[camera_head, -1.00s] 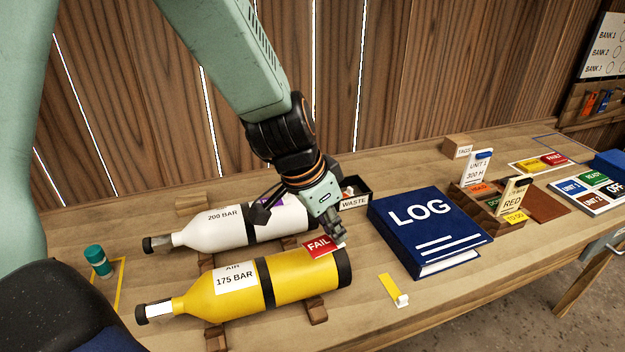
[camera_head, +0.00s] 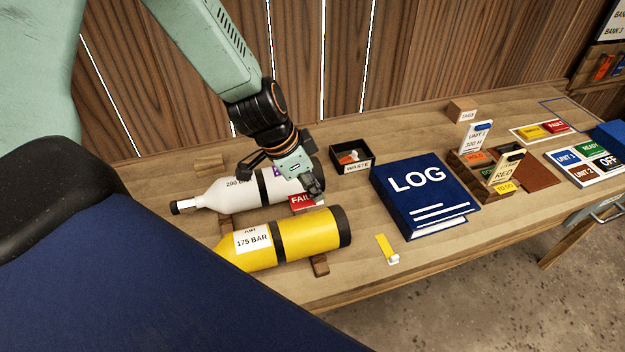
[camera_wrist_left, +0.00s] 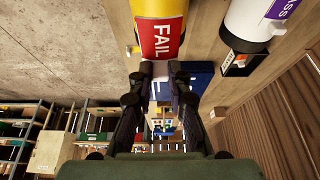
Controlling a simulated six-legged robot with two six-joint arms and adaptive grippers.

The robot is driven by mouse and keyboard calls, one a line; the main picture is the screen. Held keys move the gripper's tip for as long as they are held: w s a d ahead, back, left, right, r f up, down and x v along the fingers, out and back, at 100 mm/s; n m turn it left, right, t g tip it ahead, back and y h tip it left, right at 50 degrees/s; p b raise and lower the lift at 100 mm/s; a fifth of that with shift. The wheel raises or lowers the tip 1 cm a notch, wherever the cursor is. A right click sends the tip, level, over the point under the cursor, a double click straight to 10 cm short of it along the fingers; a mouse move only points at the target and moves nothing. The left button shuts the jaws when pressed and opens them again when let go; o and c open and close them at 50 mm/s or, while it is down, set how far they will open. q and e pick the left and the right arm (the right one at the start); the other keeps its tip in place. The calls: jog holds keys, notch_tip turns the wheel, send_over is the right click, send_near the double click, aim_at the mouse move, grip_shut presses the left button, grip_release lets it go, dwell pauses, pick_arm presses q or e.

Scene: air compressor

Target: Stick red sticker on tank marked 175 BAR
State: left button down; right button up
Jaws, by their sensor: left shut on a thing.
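The yellow tank marked 175 BAR (camera_head: 311,236) lies on its side on wooden supports, partly covered at its left end by my body. The white tank marked 200 BAR (camera_head: 218,197) lies behind it. My left gripper (camera_head: 314,191) is shut on a red FAIL sticker (camera_head: 303,202), which shows in the gap between the tanks near their right ends. In the left wrist view the sticker (camera_wrist_left: 160,38) hangs past the fingertips (camera_wrist_left: 160,68), in front of the yellow tank (camera_wrist_left: 160,7). I cannot tell whether it touches the tank. My right gripper is not in view.
A blue LOG binder (camera_head: 424,195) lies right of the tanks. A black WASTE box (camera_head: 352,157) stands behind. A yellow strip with a white end (camera_head: 386,248) lies near the front edge. Tag holders (camera_head: 490,172) stand further right.

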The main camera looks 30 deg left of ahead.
aim_at(318, 219)
pick_arm(q)
jog(key=shift+s+a, duration=0.1)
jog(key=shift+f+b, duration=0.35)
jog(key=shift+f, duration=0.05)
notch_tip(318, 219, down, 3)
jog(key=b, duration=0.3)
notch_tip(318, 219, down, 2)
jog(key=shift+f+b, duration=0.2)
jog(key=shift+b, duration=1)
jog(key=shift+f, duration=0.25)
jog(key=shift+b, duration=0.3)
jog(key=shift+f+b, duration=0.65)
dwell(0.6)
dwell(0.3)
